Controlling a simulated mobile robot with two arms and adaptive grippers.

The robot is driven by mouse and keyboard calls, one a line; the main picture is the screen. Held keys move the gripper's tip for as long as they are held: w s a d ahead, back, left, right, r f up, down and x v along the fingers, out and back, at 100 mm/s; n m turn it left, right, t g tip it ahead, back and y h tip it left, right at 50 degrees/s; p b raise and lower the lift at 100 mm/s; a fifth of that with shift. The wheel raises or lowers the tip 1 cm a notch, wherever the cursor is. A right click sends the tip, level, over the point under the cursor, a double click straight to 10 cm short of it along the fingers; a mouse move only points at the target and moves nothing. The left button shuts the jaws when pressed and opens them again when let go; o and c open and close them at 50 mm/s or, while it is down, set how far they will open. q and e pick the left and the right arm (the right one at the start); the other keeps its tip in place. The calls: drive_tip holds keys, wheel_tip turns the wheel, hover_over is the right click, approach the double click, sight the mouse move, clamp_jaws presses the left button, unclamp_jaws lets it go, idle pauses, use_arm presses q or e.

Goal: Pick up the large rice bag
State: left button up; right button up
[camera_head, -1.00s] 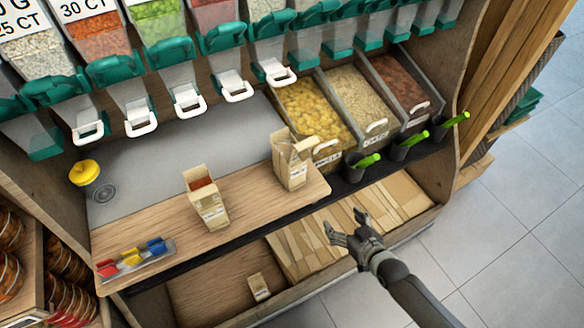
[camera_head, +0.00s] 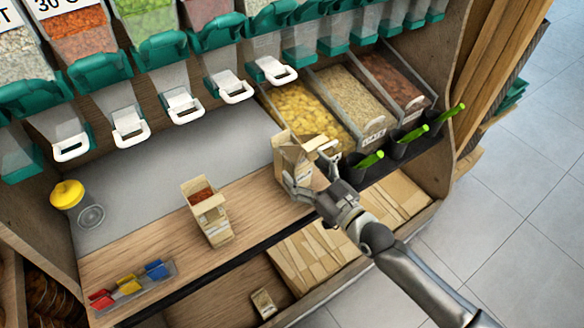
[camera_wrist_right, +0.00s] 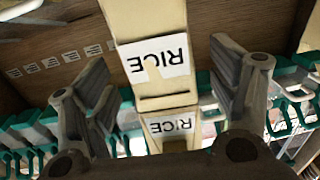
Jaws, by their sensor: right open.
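A tall tan paper rice bag (camera_head: 291,158) with a folded top stands upright at the right end of the wooden counter. My right gripper (camera_head: 309,170) is at its front right side in the head view, and its fingers hide part of the bag. In the right wrist view the bag (camera_wrist_right: 152,22) has a "RICE" label and lies between the two spread fingers of the gripper (camera_wrist_right: 160,80). Gaps show on both sides, so the gripper is open. A second "RICE" label shows below the first; I cannot tell whether it is on another bag. My left gripper is not in view.
An open bag with reddish contents (camera_head: 206,211) stands left on the counter (camera_head: 150,250). A tray of coloured clips (camera_head: 130,285) is at front left. Bulk bins (camera_head: 350,95) and black cups with green handles (camera_head: 405,140) are to the right. Dispensers hang above. A small packet (camera_head: 263,303) lies below.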

sight(282, 148)
drive_tip(key=x, duration=0.5)
drive_tip(key=shift+a, duration=0.1)
drive_tip(key=c, duration=1.3)
drive_tip(key=shift+c, duration=0.7)
drive_tip(key=shift+r, duration=0.15)
